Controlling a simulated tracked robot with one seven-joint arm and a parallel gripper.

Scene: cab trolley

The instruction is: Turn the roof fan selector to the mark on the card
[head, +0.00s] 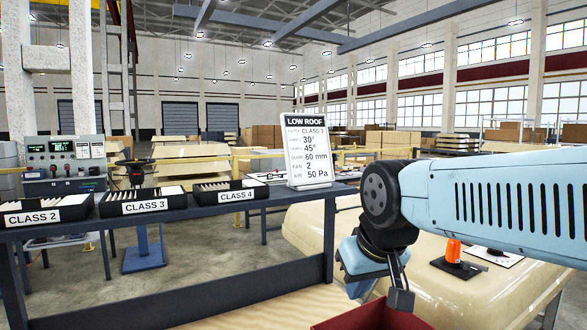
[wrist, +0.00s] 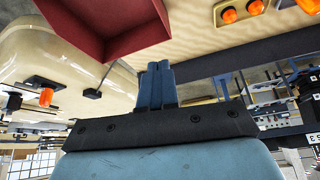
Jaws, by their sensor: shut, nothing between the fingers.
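The card (head: 308,155) stands upright on the shelf, headed LOW ROOF. It reads filter CLASS 3, 30°, 45°, 60 mm, FAN 2 and AIR 50 Pa. My gripper (head: 359,289) hangs low in front of the cream roof shell (head: 335,230), beside a red bin. In the wrist view its two blue fingers (wrist: 159,70) are together and empty, near the bin's edge. A control console (head: 65,155) with lit displays and knobs stands at the far left. I cannot tell which control is the roof fan selector.
The dark shelf (head: 185,212) carries trays labelled CLASS 2 (head: 45,215), CLASS 3 and CLASS 4. The red bin (wrist: 105,30) is close to my fingers. An orange part (head: 454,251) stands on the shell.

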